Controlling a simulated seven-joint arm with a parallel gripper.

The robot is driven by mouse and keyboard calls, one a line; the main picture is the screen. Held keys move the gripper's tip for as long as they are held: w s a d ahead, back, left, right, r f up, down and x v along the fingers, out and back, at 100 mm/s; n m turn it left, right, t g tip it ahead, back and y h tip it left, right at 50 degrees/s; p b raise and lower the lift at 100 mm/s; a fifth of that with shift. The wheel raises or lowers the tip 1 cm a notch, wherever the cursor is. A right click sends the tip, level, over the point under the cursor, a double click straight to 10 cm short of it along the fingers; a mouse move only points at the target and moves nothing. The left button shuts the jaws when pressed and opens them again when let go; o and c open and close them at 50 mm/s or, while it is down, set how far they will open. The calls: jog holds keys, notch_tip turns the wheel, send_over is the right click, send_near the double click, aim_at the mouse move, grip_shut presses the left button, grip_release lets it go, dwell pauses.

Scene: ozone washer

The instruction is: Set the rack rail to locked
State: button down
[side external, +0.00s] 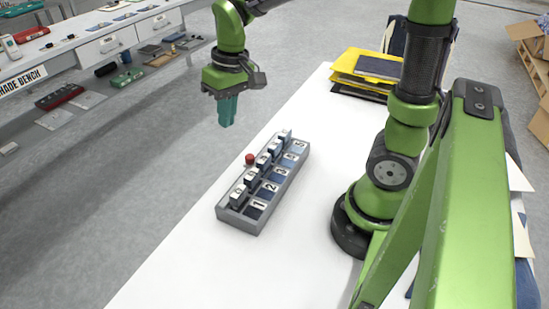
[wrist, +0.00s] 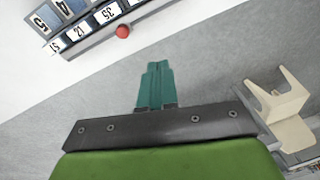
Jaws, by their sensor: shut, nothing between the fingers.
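The grey rack (side external: 238,222) lies on the white table, with numbered blue slots and several upright numbered pieces along its far-left side. A red ball knob (side external: 250,158) sits at that long side, about midway. In the wrist view the red knob (wrist: 122,31) shows beside the rack's edge at upper left. A rail is hard to make out, and I cannot tell its setting. My gripper (side external: 227,123), with teal fingers, is shut and empty, above and beyond the rack and clear of the knob. Its fingertips (wrist: 156,66) point over the grey floor in the wrist view.
Yellow and dark folders (side external: 365,68) lie at the table's back right. A separate bench (side external: 100,45) with drawers and small items stands at upper left across the floor. A pale chair (wrist: 275,105) shows in the wrist view. The table's near-left part is clear.

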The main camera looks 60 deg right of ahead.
aim_at(245, 172)
jog(key=shift+w+d+f+n+g+h, duration=0.7)
jog(key=shift+w+f+n+g, duration=0.6)
jog(key=shift+w+f+g, duration=1.95)
jog(key=shift+t, duration=0.35)
jog(key=x, duration=0.7)
jog(key=shift+f, duration=0.3)
jog(key=s, duration=0.3)
jog(key=shift+f, duration=0.2)
jog(key=shift+s, duration=0.5)
jog(key=shift+s, duration=1.1)
jog(key=shift+w, duration=0.1)
